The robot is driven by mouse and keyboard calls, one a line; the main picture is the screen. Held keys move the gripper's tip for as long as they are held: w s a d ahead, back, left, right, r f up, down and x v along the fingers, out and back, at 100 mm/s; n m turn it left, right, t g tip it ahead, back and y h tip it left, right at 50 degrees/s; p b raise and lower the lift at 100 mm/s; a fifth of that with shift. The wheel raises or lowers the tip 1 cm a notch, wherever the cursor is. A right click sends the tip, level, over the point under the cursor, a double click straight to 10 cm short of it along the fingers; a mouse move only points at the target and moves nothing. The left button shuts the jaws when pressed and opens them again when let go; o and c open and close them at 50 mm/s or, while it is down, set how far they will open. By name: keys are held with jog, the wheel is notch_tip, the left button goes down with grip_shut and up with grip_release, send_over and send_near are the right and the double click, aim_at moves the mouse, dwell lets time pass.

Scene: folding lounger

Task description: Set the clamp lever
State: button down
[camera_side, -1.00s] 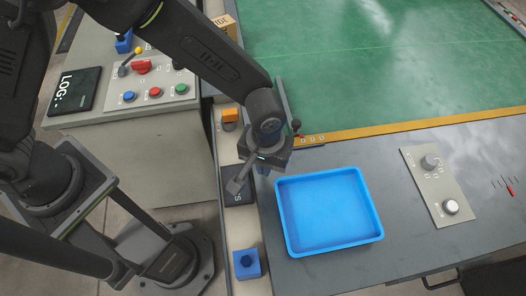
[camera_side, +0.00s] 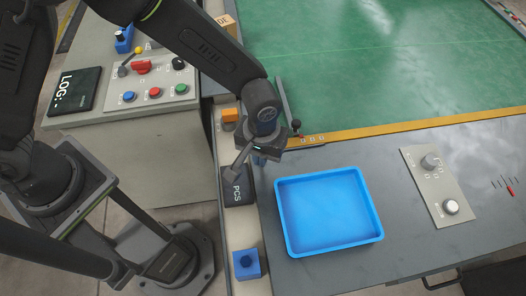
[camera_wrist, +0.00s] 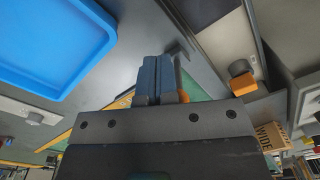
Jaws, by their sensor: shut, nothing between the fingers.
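A grey bar (camera_side: 283,98), with a black knob (camera_side: 295,124) close by its near end, stands at the near left corner of the green surface; it looks like the clamp lever. My gripper (camera_side: 260,160) points down just left of and nearer than that knob, above the grey table edge. Its blue fingers (camera_wrist: 156,76) are together in the wrist view, with nothing between them. A thin grey bent bar (camera_wrist: 178,62) shows just beside the fingers there; I cannot tell whether they touch it.
A blue tray (camera_side: 279,216) lies right of my gripper. A button console (camera_side: 150,80) stands left. A knob plate (camera_side: 437,187) lies right.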

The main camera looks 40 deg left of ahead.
jog(key=shift+w+r, duration=0.25)
dwell(0.3)
jog(key=shift+w+a+r, duration=0.15)
jog(key=shift+w+a, duration=0.4)
jog(key=shift+a, duration=0.05)
jog(key=shift+w+a, duration=0.3)
notch_tip(320, 180, up, 8)
jog(key=shift+s+d, duration=0.45)
dwell(0.7)
